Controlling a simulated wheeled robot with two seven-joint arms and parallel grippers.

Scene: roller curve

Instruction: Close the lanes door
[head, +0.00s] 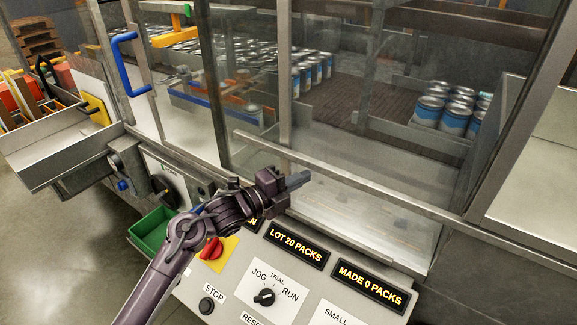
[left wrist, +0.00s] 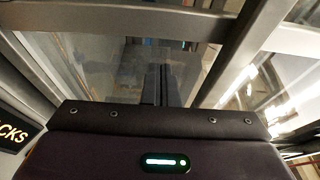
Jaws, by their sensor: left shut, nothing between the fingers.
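Clear guard panels in metal frames cover the front of the machine; which one is the lanes door, I cannot tell for sure. A blue handle (head: 128,62) sits on the left upright, beside a dark post. A long metal rail (head: 350,175) crosses in front of the clear panels, slanting down to the right. My left gripper (head: 299,179) is shut and empty, just below this rail and above the control panel. In the left wrist view its dark fingers (left wrist: 161,86) are together, pointing at clear panel and frame bars. Contact with the rail or panel cannot be told. My right gripper is not in view.
Behind the panels stand cans with blue bands (head: 447,110) and more cans in lanes. Below my left gripper is a control panel (head: 285,275) with a red knob (head: 211,249) and a selector. A green bin (head: 152,236) and a metal tray (head: 60,150) stick out at left.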

